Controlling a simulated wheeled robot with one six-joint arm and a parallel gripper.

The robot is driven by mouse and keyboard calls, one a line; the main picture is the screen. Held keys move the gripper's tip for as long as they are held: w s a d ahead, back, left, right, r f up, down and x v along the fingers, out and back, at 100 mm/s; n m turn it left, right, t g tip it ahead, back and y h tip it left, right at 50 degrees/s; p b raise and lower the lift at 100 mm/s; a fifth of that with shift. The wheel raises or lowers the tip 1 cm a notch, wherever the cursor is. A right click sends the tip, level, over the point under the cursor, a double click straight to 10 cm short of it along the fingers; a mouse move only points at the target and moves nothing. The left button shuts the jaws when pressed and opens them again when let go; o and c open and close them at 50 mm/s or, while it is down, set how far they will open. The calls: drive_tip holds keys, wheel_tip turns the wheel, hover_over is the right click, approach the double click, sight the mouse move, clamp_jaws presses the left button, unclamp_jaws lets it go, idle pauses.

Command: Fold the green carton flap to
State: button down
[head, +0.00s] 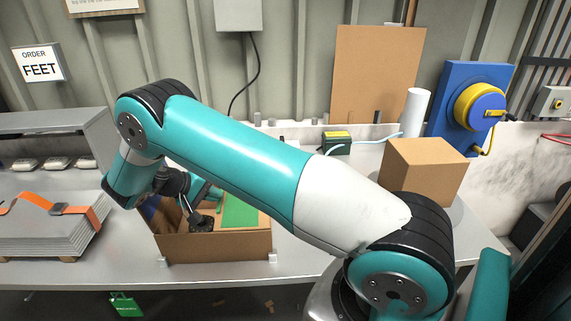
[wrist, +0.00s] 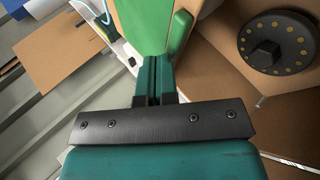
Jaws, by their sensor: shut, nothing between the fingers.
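The brown carton (head: 213,247) stands open on the steel bench. Its green flap (head: 240,211) shows at the right of the opening, partly behind my arm, and looks folded inward over the carton. In the wrist view the green flap (wrist: 143,22) lies straight beyond my fingertips, with a raised green strip (wrist: 180,32) on its right. My gripper (wrist: 154,62) is shut with nothing between the fingers, its tips at or very near the flap; I cannot tell whether they touch. In the head view my gripper (head: 205,190) is over the carton, partly hidden by my arm.
A black round part (wrist: 278,43) with yellow dots lies inside the carton. A closed brown box (head: 422,172) stands at the right, beside a white roll (head: 412,112) and a blue panel (head: 470,110). Stacked sheets with an orange strap (head: 50,225) lie left.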

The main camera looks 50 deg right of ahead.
drive_tip(key=shift+s+a+f, duration=0.1)
drive_tip(key=shift+f, duration=0.5)
drive_tip(key=shift+b, duration=0.3)
drive_tip(key=shift+s+d+f, duration=0.35)
drive_tip(key=shift+s+d, duration=0.1)
drive_tip(key=shift+s, duration=0.1)
drive_tip(key=b+v, duration=0.2)
drive_tip(key=v, duration=0.7)
drive_tip(key=shift+w+d+r+b, duration=0.15)
drive_tip(key=shift+w+r+b, duration=0.2)
drive_tip(key=shift+b, duration=0.05)
